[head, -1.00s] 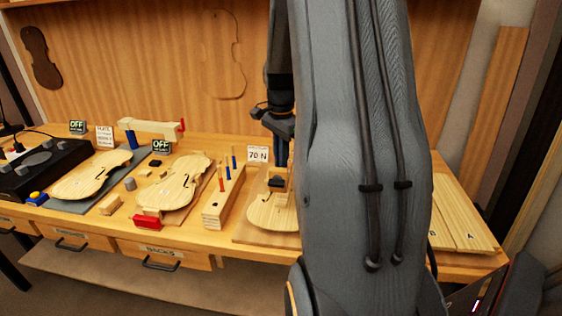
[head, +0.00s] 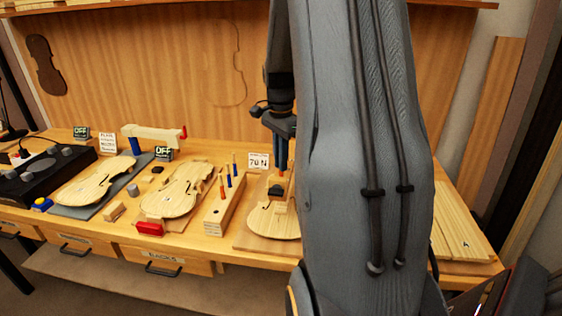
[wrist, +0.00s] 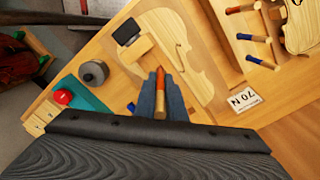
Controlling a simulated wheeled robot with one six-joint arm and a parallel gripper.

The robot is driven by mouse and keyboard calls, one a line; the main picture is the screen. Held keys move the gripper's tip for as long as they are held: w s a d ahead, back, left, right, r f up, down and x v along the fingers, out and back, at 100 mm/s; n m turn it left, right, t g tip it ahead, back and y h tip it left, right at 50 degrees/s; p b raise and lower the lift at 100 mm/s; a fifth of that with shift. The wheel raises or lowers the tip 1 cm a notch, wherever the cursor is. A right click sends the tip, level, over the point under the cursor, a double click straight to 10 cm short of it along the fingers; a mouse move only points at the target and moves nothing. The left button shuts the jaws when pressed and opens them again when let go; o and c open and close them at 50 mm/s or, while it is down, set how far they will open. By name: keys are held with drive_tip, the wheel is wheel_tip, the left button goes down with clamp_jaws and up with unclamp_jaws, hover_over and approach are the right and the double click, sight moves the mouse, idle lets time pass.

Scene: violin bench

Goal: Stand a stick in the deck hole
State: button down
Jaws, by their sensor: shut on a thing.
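My gripper (head: 283,150) is shut on an orange stick, which shows in the wrist view (wrist: 160,103) between the two blue-grey fingers (wrist: 161,92). In the head view, an orange end (head: 281,173) shows below the fingers. A pale violin deck (head: 270,222) lies on a wooden board below my gripper; it also shows in the wrist view (wrist: 205,78). A dark-topped block (head: 276,190) is on or beside the deck. I cannot make out the deck hole. My arm hides the deck's right side in the head view.
A wooden stick rack (head: 222,212) with several orange and blue sticks stands left of the deck. A "70 N" sign (head: 258,161) stands behind. Two more violin plates (head: 178,190) (head: 97,183) lie further left. Planks (head: 458,235) lie at right.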

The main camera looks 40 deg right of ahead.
drive_tip(key=shift+r+p, duration=1.1)
drive_tip(key=shift+r, duration=0.55)
drive_tip(key=shift+p, duration=0.45)
idle(0.9)
drive_tip(key=shift+f+b, duration=1.75)
drive_tip(key=shift+f, duration=1.9)
drive_tip(key=c, duration=1.7)
unclamp_jaws()
drive_tip(key=shift+c, duration=0.2)
drive_tip(key=shift+r, duration=0.1)
wheel_tip(320, 180, up, 8)
drive_tip(key=b, duration=0.2)
drive_tip(key=shift+f+b, duration=0.2)
drive_tip(key=shift+b, duration=0.1)
